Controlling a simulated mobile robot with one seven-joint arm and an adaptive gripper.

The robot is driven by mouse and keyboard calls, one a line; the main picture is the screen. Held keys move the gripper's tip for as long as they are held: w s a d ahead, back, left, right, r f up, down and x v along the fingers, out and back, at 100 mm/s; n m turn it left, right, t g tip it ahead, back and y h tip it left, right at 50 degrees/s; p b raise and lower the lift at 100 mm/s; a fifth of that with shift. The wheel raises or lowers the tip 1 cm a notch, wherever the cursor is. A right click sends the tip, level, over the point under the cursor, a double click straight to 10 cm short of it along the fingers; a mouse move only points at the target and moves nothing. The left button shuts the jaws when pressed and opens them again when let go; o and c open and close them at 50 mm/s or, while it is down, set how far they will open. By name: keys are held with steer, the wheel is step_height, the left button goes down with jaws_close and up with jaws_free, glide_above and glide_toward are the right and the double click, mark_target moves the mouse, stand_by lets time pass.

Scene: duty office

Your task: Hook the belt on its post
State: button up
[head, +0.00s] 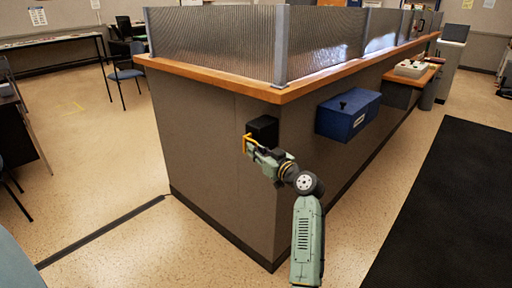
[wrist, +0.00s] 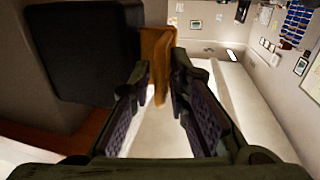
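The belt shows as an orange-yellow strap end (head: 246,143) at the left side of a black box (head: 262,130) on the counter's end wall. In the wrist view the belt end (wrist: 158,45) hangs between the fingertips, close to the black box (wrist: 85,55). My gripper (head: 251,149) is just below and in front of the box. In the wrist view its fingers (wrist: 163,88) stand apart on either side of the belt, with a gap visible at the right finger. Contact with the left finger is unclear. I cannot make out a post in either view.
A blue box (head: 347,114) is mounted on the counter's side, right of the black box. The counter top's wooden edge (head: 215,83) overhangs above. Chairs (head: 124,75) stand at the left. A dark mat (head: 450,200) lies at the right. Floor left of the counter is largely clear.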

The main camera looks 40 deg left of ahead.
steer(key=shift+a, duration=0.15)
jaws_close()
stand_by(0.7)
